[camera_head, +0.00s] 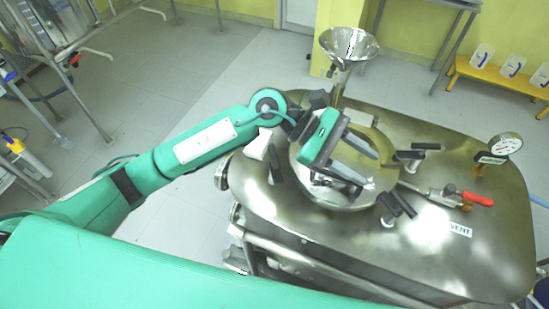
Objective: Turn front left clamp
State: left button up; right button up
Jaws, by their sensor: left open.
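The steel reactor top (460,185) carries a round lid (325,197) ringed by clamps with black handles. One clamp (275,166) is at the lid's left side. Two more are on the right, a rear one (417,152) and a front one (396,206). I cannot tell for certain which is the front left clamp. My left gripper (362,165) is open above the lid, to the right of the left-side clamp. It hides part of the lid, and I see nothing held in it. My right gripper does not show.
A metal funnel (348,46) rises behind the lid. A pressure gauge (505,144) and a red-handled valve (477,199) stand on the right of the reactor top. A yellow bench (500,76) is at the back right. Tiled floor lies behind my left arm.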

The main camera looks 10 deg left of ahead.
pick_arm(q)
jog(key=w+a+f+m+t+y, duration=0.1)
jog(key=w+a+f+m+y, duration=0.25)
jog(key=a+f+y, duration=0.2)
jog(key=m+t+y, duration=0.2)
jog(key=t+y, duration=0.1)
jog(key=y, duration=0.6)
send_near(274, 155)
jog(key=shift+n+h, duration=0.25)
notch_tip(274, 155, down, 11)
jog(key=p, duration=0.4)
jog(key=shift+a+r+p, duration=0.15)
jog(key=shift+p, duration=0.2)
jog(key=shift+w+f, duration=0.1)
jog(key=shift+f, duration=0.5)
